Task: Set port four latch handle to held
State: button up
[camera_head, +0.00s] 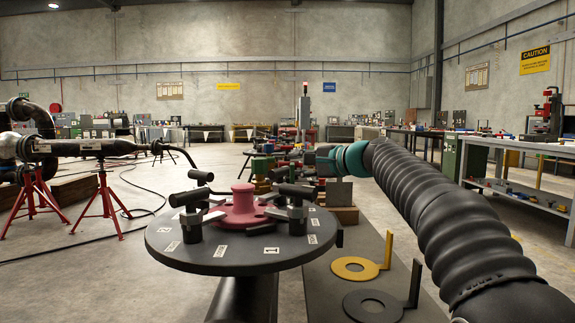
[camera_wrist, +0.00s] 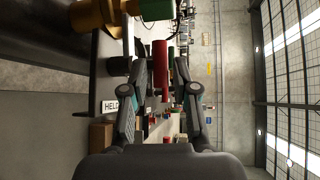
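In the wrist view, my gripper (camera_wrist: 157,65) is open, with a dark finger on each side. A red bar-like handle (camera_wrist: 160,70) shows between the fingers, with a gap on both sides; I cannot tell if it lies within their reach. A white HELD label (camera_wrist: 110,106) shows beside the left finger. In the head view, my arm reaches from the right to a teal wrist, with the gripper (camera_head: 308,160) small and unclear beyond the round dark plate (camera_head: 190,258). The plate bears a pink flanged spool (camera_head: 241,207) and black-handled latches (camera_head: 190,198). I cannot tell which port is four.
A green block (camera_wrist: 157,9) and a brass-coloured part (camera_wrist: 95,14) sit at the top of the wrist view. A workbench (camera_head: 520,150) stands at right.

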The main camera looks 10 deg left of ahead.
aim_at(287, 165)
jog(key=shift+x, duration=1.9)
jog(key=shift+c, duration=0.3)
grip_shut()
jog(key=shift+m+t+h, duration=0.6)
jog(key=shift+m+t, duration=0.2)
jog(key=shift+t, duration=0.2)
jog(key=shift+m+t+h, duration=0.3)
